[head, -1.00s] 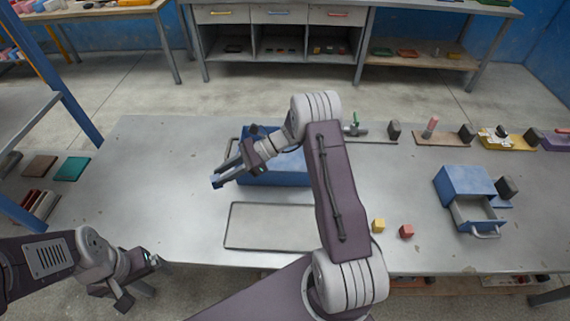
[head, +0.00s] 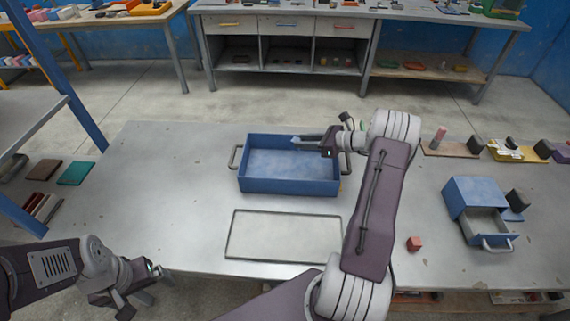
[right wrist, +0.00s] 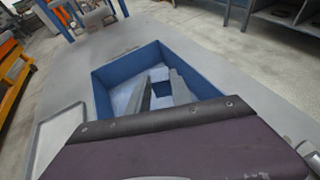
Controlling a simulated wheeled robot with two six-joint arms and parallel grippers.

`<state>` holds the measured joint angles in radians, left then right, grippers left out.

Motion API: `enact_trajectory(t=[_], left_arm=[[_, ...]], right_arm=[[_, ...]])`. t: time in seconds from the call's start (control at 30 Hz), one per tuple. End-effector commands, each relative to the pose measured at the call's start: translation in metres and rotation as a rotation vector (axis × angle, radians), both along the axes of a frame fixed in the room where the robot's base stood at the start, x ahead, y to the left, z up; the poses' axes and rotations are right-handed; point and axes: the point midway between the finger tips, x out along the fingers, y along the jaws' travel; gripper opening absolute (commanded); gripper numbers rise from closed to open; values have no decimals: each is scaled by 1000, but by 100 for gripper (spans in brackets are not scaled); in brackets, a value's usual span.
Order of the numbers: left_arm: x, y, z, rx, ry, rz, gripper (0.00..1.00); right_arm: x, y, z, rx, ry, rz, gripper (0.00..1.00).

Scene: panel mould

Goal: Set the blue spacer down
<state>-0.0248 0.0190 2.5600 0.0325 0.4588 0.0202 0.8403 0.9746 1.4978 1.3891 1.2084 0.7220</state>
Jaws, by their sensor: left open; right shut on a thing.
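My right gripper (head: 300,142) is over the far right part of a blue open box (head: 290,187) with side handles. It is shut on the blue spacer. In the right wrist view the blue spacer (right wrist: 161,90) shows as a small dark blue block between the two grey fingers, seen against the box floor. In the head view it is hard to tell apart from the fingertips. The exact height above the box floor cannot be told. My left gripper (head: 133,296) is open and empty near the table's front left edge.
A framed pale rectangular tray (head: 283,236) lies empty in front of the box. A red cube (head: 414,243) and a small blue drawer unit (head: 472,197) are to the right. The table's left side is clear.

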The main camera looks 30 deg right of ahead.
Motion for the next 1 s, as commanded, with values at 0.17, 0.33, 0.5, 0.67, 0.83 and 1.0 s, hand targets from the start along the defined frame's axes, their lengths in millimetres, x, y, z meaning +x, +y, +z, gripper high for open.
enact_trajectory(t=[0.17, 0.33, 0.5, 0.67, 0.83, 1.0], left_arm=[[0, 0, 2, 0, 0, 0, 91], [0, 0, 2, 0, 0, 0, 91], [0, 0, 2, 0, 0, 0, 91], [0, 0, 2, 0, 0, 0, 91], [0, 0, 2, 0, 0, 0, 91], [0, 0, 2, 0, 0, 0, 91]], right_arm=[[28, 44, -31, 3, 3, 7, 0], [44, 65, -47, 0, 1, 3, 0], [47, 69, -51, -2, 0, 2, 0], [46, 69, -79, 2, 2, 1, 0], [47, 68, -90, -1, -1, 2, 0], [47, 68, -90, -1, -1, 2, 0]])
